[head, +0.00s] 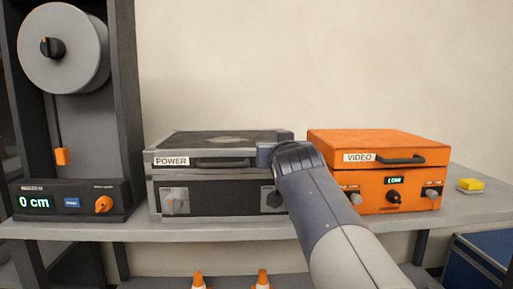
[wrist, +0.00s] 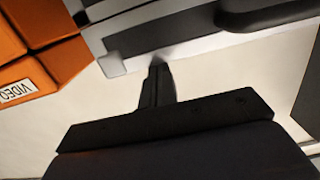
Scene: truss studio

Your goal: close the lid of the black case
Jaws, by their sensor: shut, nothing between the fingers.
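The black case (head: 228,203), with grey metal edges and a POWER label, stands on the shelf at left of centre in the head view. Its lid (head: 183,141) is down and lies about flat over the base; I cannot tell if a thin gap is left. A black handle and knobs are on its front. My gripper's fingers (wrist: 158,68) are shut and empty in the wrist view, with their tips at the light metal edge of the case (wrist: 190,47), touching or very near. In the head view my arm hides the fingers and the case's front right corner.
An orange VIDEO case (head: 375,146) stands shut to the right. A measuring unit (head: 70,203) reading 0 cm is at the left under a grey reel (head: 75,70). A yellow block (head: 471,184) lies at the far right of the shelf (head: 230,231).

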